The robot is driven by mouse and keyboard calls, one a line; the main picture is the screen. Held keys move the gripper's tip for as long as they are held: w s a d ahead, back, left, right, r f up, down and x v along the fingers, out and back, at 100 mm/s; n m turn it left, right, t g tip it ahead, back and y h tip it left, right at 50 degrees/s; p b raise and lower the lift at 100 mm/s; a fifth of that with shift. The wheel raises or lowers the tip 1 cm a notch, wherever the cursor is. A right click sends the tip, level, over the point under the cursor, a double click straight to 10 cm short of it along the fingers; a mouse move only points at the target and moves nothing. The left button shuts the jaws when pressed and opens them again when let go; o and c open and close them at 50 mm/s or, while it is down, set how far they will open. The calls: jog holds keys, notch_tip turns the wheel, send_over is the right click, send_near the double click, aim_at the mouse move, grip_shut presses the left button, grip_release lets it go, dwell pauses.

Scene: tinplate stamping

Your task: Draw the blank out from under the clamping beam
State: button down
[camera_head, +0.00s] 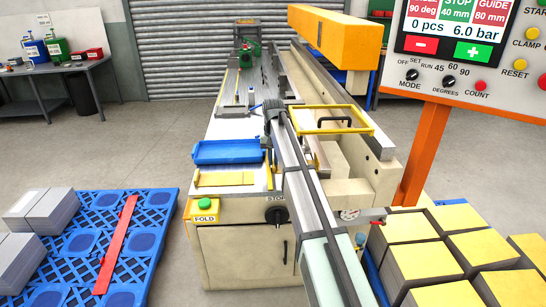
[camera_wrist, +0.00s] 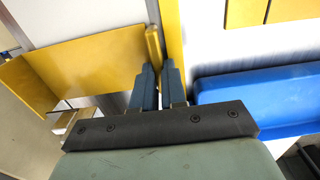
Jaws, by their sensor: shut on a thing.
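The yellow blank (camera_wrist: 80,72) shows in the wrist view as a tilted sheet left of my fingers. A narrow yellow edge (camera_wrist: 153,45) stands up at the fingertips. My gripper (camera_wrist: 158,70) is shut on the blank, with its two dark blue fingers close together at that edge. In the head view my own arm covers the gripper and most of the blank. A long grey beam (camera_head: 340,85) runs along the right of the machine bed. I cannot tell whether the blank's far side is under it.
A blue tray (camera_head: 228,152) lies on the bed left of my arm, and flat yellow pieces (camera_head: 226,179) lie in front of it. A yellow frame with a handle (camera_head: 366,119) stands right of my arm. The orange-posted control panel (camera_head: 418,150) stands further right.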

aim_at(275, 180)
jog(key=shift+s, duration=4.05)
jog(key=shift+s, duration=0.4)
jog(key=c, duration=1.1)
grip_release()
notch_tip(275, 180, up, 14)
jog(key=shift+f, duration=0.1)
